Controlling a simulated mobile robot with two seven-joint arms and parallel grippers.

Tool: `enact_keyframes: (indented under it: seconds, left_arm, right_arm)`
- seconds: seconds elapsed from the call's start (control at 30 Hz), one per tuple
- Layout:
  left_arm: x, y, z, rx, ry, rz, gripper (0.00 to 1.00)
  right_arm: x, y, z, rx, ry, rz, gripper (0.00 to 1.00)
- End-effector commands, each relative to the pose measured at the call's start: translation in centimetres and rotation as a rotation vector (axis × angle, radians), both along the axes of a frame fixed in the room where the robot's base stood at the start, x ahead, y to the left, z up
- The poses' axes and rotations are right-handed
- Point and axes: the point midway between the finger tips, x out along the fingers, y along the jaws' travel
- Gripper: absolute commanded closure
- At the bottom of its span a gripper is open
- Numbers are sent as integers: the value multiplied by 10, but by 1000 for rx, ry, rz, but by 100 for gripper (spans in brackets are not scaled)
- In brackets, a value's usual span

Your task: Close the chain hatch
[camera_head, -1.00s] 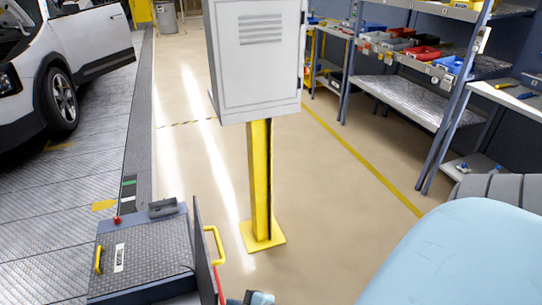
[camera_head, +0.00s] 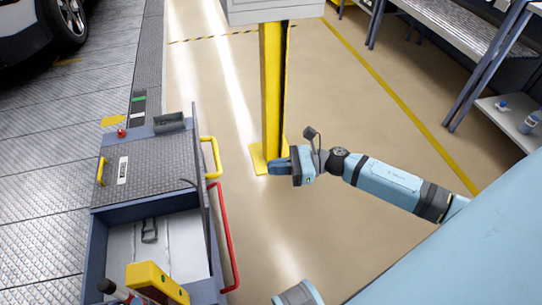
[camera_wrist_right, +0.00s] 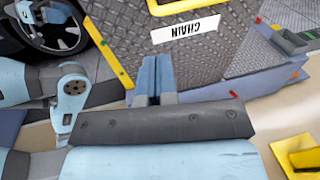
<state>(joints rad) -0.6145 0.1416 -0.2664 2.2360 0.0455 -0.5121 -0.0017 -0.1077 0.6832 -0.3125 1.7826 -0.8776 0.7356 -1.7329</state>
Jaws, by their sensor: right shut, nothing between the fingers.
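The chain hatch (camera_head: 196,150) stands open and upright on the right side of the dark blue cart, seen nearly edge-on in the head view. In the wrist view its treadplate face (camera_wrist_right: 205,62) fills the upper middle, with an upside-down "CHAIN" label (camera_wrist_right: 184,31) and a yellow handle (camera_wrist_right: 180,5). That handle also shows in the head view (camera_head: 216,157). My right gripper (camera_head: 274,167) is shut and empty, to the right of the handle and apart from it in the head view.
A flat treadplate lid (camera_head: 150,163) covers the cart's far part. The near compartment (camera_head: 185,245) is open, with a yellow object (camera_head: 155,281) at its near end. A red handle (camera_head: 227,235) runs along the right. A yellow post (camera_head: 272,85) stands behind my gripper.

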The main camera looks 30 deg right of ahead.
Motion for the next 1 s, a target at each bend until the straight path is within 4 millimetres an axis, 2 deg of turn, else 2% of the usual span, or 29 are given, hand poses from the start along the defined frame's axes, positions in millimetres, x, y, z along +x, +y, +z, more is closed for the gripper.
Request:
enact_keyframes:
  seconds: [0.3, 0.5, 0.7, 1.0]
  left_arm:
    - [0, 0, 0, 0, 0, 0, 57]
    - [0, 0, 0, -1, 0, 0, 57]
    - [0, 0, 0, -1, 0, 0, 57]
    - [0, 0, 0, -1, 0, 0, 57]
  right_arm:
    - [32, 63, -1, 5, 0, -1, 100]
    - [45, 90, -3, 6, 3, -2, 100]
    - [50, 101, -4, 4, 3, -3, 100]
    - [51, 101, -4, 4, 3, -3, 100]
